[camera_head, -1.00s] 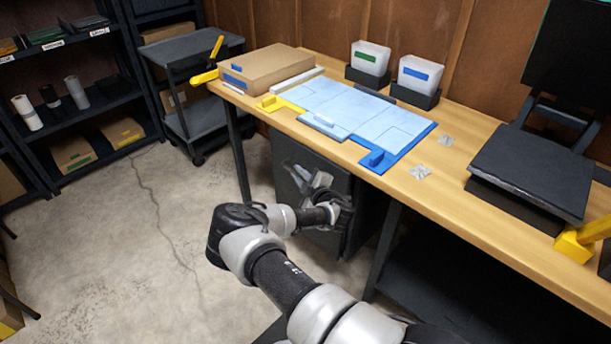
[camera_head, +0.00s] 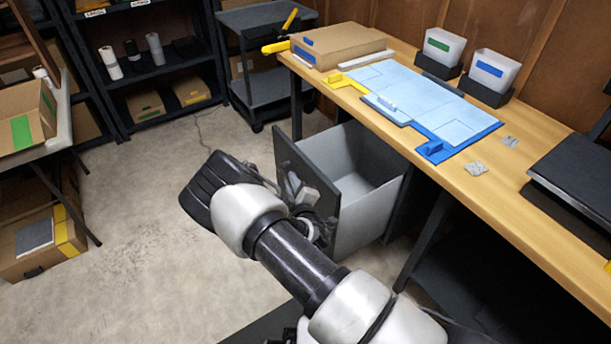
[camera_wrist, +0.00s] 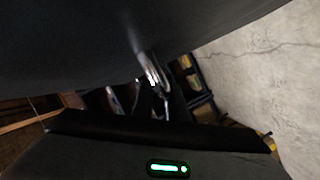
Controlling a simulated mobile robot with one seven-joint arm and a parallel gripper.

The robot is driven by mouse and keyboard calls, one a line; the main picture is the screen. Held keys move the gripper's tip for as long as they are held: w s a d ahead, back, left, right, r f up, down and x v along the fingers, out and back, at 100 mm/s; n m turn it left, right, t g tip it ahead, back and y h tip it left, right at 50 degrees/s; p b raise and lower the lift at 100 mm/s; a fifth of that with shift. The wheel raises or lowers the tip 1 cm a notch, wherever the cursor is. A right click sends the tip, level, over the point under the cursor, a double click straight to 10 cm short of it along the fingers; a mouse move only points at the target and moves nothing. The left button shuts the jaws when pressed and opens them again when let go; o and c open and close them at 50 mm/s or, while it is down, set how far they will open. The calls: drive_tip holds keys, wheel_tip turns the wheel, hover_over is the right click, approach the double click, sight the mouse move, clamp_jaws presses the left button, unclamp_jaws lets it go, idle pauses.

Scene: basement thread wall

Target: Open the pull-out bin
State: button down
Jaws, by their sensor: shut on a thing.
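The pull-out bin (camera_head: 365,168) stands out from under the workbench, with its light grey inside open at the top. Its dark front panel (camera_head: 292,152) faces left, towards the open floor. My gripper (camera_head: 304,192) is at the outer face of this panel, shut on the bin's handle; the arm partly hides the grip. In the wrist view the dark panel (camera_wrist: 90,40) fills the upper part, and a shiny metal piece (camera_wrist: 154,72) shows near the middle. I cannot make out the fingertips clearly there.
The wooden workbench (camera_head: 530,215) runs along the right, carrying a cardboard box (camera_head: 340,46), a blue mat (camera_head: 470,128) and two white containers. A dark cart (camera_head: 262,70) and shelves stand behind. A side table (camera_head: 40,145) is at left. The concrete floor (camera_head: 140,200) between is clear.

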drive_tip(key=shift+s+a, duration=0.35)
drive_tip(key=shift+a, duration=0.05)
drive_tip(key=shift+f, duration=0.1)
drive_tip(key=c, duration=2)
unclamp_jaws()
drive_tip(key=shift+c, duration=0.2)
drive_tip(key=shift+s, duration=0.1)
drive_tip(key=p+v, duration=0.2)
drive_tip(key=v, duration=1.5)
drive_tip(key=shift+r, duration=0.25)
drive_tip(key=shift+s, duration=0.1)
